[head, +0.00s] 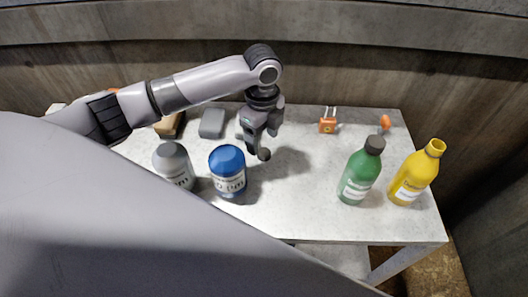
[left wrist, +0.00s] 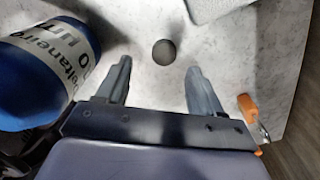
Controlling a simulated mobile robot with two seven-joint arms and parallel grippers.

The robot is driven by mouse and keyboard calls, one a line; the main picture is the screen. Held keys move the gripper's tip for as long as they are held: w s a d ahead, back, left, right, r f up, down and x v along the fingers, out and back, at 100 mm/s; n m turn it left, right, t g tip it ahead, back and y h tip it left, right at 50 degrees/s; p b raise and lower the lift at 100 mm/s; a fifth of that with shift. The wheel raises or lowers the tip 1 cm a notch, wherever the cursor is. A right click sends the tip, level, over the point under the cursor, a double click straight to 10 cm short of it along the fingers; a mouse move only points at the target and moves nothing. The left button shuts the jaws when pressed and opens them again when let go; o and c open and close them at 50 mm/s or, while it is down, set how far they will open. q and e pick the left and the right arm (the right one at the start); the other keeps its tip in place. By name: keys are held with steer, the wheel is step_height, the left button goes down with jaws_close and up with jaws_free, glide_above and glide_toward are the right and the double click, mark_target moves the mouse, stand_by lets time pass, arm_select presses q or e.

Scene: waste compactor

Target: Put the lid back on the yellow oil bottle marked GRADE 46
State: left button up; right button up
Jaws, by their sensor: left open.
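The yellow oil bottle (head: 416,174) stands upright at the right end of the table, its neck open and uncapped. Its label is too small to read. A small dark grey round lid (head: 264,154) lies on the tabletop near the middle; it also shows in the left wrist view (left wrist: 164,52). My left gripper (head: 258,136) is open and empty, pointing down over the table close to the lid. In the left wrist view the lid appears between and just beyond the fingertips (left wrist: 159,67), apart from both. My right gripper is not in view.
A green bottle (head: 360,175) with a dark cap stands just left of the yellow one. Blue (head: 228,172) and grey (head: 173,165) canisters stand left of the lid. An orange padlock (head: 327,126) and grey block (head: 212,123) lie behind. Table (head: 305,205) is clear between lid and green bottle.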

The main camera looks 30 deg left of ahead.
mark_target(265, 153)
arm_select(q)
steer(key=shift+w+d+f, duration=0.1)
steer(key=shift+w+f, duration=0.05)
steer(key=shift+f, duration=1.15)
steer(key=shift+w+d+f, duration=0.1)
steer(key=shift+f, duration=1.2)
steer(key=c, duration=1.1)
